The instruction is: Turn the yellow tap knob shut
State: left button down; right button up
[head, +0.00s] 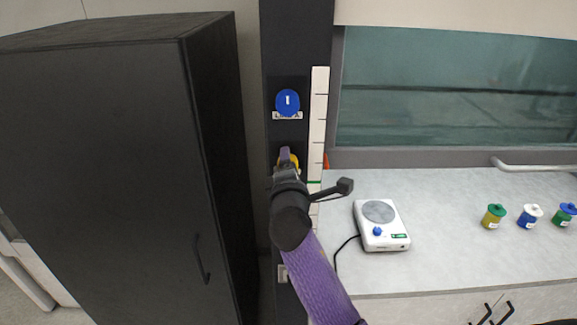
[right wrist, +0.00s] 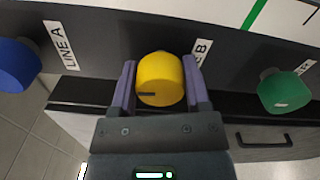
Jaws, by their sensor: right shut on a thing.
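The yellow tap knob (right wrist: 160,80) is on a dark panel in the right wrist view, with a dark mark on its face. My right gripper (right wrist: 158,88) is shut on it, one purple finger on each side. In the head view, the right gripper (head: 287,160) reaches the dark column and covers most of the yellow knob (head: 294,160). The knob's label is partly hidden; a "B" shows beside it. My left gripper is not in view.
A blue knob (head: 288,102) sits above on the column; it and a green knob (right wrist: 284,91) flank the yellow one in the wrist view. A black cabinet (head: 120,150) stands left. The counter (head: 450,265) at right holds a hotplate (head: 381,226) and several small jars.

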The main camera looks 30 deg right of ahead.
jog(key=shift+m, duration=0.5)
jog(key=o, duration=1.3)
jog(key=shift+s, duration=0.1)
jog(key=b+v, duration=0.1)
jog(key=v, duration=0.9)
jog(key=shift+f, duration=0.1)
